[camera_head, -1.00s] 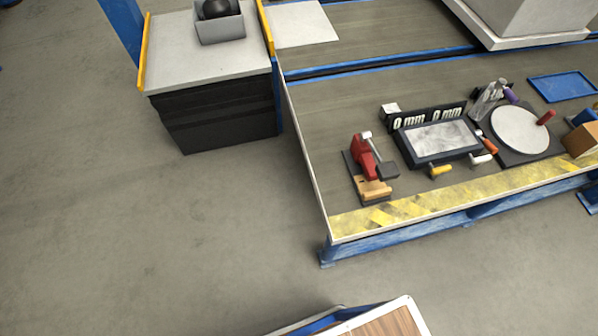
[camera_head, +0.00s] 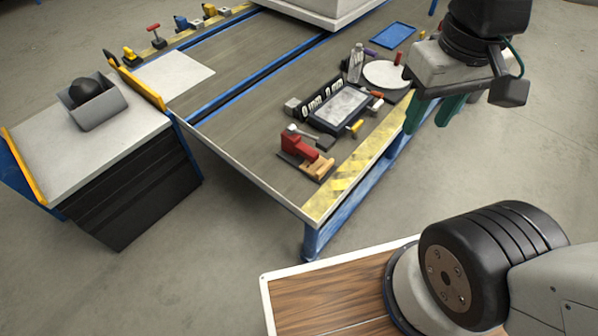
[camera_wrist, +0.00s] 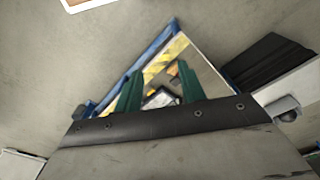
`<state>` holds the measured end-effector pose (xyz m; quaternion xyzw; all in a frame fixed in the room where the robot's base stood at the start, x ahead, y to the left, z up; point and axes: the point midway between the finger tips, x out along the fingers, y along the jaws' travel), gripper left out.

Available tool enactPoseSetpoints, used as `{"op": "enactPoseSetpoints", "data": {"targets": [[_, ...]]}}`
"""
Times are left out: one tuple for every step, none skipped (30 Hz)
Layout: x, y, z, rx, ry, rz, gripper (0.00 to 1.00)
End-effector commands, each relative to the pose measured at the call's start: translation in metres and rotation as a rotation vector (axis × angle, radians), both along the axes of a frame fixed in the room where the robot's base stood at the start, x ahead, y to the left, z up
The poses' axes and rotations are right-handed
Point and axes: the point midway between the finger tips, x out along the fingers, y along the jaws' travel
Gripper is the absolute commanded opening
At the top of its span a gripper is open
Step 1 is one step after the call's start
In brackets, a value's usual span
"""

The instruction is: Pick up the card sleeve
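I cannot tell which thing is the card sleeve; nothing in view is clearly one. My gripper (camera_head: 432,112) is open and empty, its green fingers apart, at the upper right in front of the bench edge. In the wrist view the two fingers (camera_wrist: 158,85) stand apart, with part of the bench and a dark-framed panel behind them. On the bench lie a dark-framed grey panel (camera_head: 345,107), a red clamp-like tool (camera_head: 300,142) and a white round plate (camera_head: 386,74).
The bench has a yellow-striped front edge (camera_head: 346,183). A blue tray (camera_head: 393,36) and a white sheet (camera_head: 170,82) lie on it. A dark cabinet (camera_head: 135,195) with a grey bin (camera_head: 93,103) stands at left. Floor between is clear.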

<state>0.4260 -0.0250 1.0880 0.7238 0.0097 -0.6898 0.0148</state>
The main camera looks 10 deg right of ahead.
Motion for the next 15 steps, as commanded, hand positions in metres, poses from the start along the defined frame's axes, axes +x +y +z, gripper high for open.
{"op": "enactPoseSetpoints", "data": {"targets": [[0.005,0.003,-0.008,-0.009,0.050,0.023,0.40],[0.009,0.004,-0.013,-0.018,0.078,0.038,0.40],[0.013,0.006,-0.021,-0.033,0.119,0.061,0.40],[0.017,0.006,-0.027,-0.047,0.152,0.079,0.40],[0.022,0.007,-0.033,-0.064,0.185,0.100,0.40],[0.028,0.008,-0.041,-0.089,0.226,0.127,0.40],[0.033,0.008,-0.047,-0.110,0.257,0.150,0.40],[0.037,0.008,-0.054,-0.132,0.286,0.172,0.40],[0.043,0.008,-0.062,-0.163,0.324,0.204,0.40],[0.049,0.008,-0.069,-0.189,0.351,0.229,0.40],[0.054,0.008,-0.075,-0.214,0.377,0.255,0.40],[0.060,0.007,-0.085,-0.249,0.412,0.291,0.40],[0.066,0.007,-0.092,-0.276,0.436,0.318,0.40],[0.071,0.007,-0.099,-0.303,0.461,0.347,0.40],[0.078,0.006,-0.109,-0.341,0.493,0.387,0.40]]}}
